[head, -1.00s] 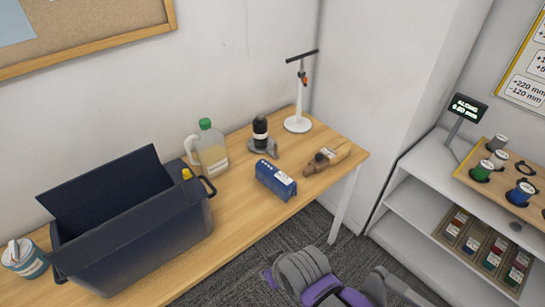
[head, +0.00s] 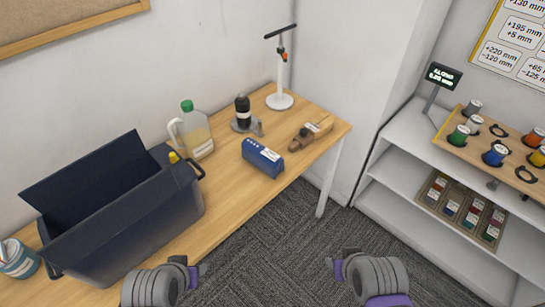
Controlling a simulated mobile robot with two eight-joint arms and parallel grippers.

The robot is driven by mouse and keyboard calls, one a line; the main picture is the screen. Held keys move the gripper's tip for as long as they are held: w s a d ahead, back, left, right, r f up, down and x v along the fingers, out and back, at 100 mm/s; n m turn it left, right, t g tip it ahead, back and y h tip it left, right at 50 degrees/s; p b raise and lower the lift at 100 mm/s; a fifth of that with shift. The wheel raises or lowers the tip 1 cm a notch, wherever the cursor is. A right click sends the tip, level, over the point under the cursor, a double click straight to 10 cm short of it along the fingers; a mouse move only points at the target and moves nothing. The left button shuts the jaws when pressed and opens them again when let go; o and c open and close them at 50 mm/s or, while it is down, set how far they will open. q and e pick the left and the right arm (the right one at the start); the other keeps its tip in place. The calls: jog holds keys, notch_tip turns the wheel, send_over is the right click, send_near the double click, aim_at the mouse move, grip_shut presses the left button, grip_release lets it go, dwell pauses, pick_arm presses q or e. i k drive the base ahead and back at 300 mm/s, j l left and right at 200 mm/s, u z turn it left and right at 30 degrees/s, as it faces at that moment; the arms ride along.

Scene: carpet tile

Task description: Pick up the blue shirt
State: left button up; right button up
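I see no blue shirt that I can make out in the head view. My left gripper (head: 193,273) shows at the lower edge, in front of the bin. My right gripper (head: 337,268) is at the lower right, over the carpet. Both are grey and purple and partly cut off. I cannot tell whether their fingers are open or shut, and I see nothing held.
The wooden table (head: 225,195) also carries a green-capped jug (head: 192,135), a black-topped bottle (head: 243,110), a brown tool (head: 311,132), a white stand (head: 280,98) and a tub (head: 18,260). A white shelf (head: 400,170) with spools stands right. Carpet (head: 275,250) between is clear.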

aim_at(269, 162)
jog(key=i+l, duration=0.1)
jog(key=l, duration=0.3)
jog(key=i+l, duration=0.1)
jog(key=l, duration=0.3)
jog(key=l+u, duration=0.2)
jog(key=u, duration=0.15)
jog(key=l+u, duration=0.15)
jog(key=u, duration=0.2)
jog(key=l+u, duration=0.2)
jog(key=u, duration=0.95)
